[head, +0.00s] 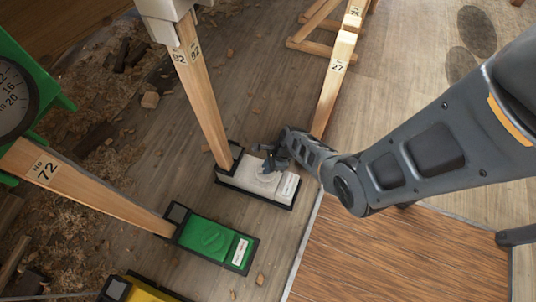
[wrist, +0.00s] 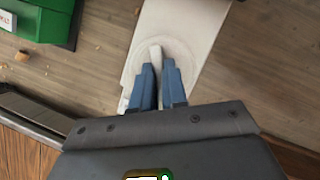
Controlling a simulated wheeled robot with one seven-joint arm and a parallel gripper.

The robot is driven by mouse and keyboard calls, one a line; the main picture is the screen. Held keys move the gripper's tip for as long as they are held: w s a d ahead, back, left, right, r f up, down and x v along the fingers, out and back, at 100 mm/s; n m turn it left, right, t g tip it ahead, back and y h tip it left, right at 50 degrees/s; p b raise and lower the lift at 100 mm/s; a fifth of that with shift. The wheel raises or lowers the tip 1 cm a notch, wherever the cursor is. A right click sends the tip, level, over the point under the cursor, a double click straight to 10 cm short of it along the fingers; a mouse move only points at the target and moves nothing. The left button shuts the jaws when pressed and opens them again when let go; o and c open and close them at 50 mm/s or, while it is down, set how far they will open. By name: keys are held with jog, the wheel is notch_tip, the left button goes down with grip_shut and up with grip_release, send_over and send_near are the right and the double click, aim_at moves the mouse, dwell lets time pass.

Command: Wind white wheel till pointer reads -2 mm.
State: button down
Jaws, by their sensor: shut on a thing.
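The white wheel (head: 266,176) is a low round disc on top of a white box (head: 287,186) in a black tray on the floor. In the wrist view the white wheel (wrist: 181,48) shows as a pale disc with an upright handle (wrist: 155,54). My gripper (head: 270,158) reaches down to the wheel from the right. In the wrist view the blue fingers of my gripper (wrist: 159,76) are shut on the handle, one on each side. A post marked 92 (head: 198,88) rises from the box to a white housing (head: 166,12), cut off at the top. Its pointer and scale are not in view.
A green box (head: 208,240) and a yellow box (head: 140,290) stand in trays to the lower left. A post marked 72 (head: 85,190) leads to a green-framed dial (head: 14,97). A wooden trestle (head: 333,75) stands behind my arm. Wood chips litter the floor.

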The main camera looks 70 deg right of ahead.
jog(key=shift+s+a+f, duration=0.1)
jog(key=shift+f, duration=0.1)
jog(key=c, duration=1.2)
grip_release()
jog(key=shift+o, duration=0.2)
jog(key=shift+r, duration=0.15)
jog(key=shift+r+p, duration=0.25)
jog(key=shift+p, duration=0.1)
jog(key=p+v, duration=0.4)
jog(key=v, duration=0.3)
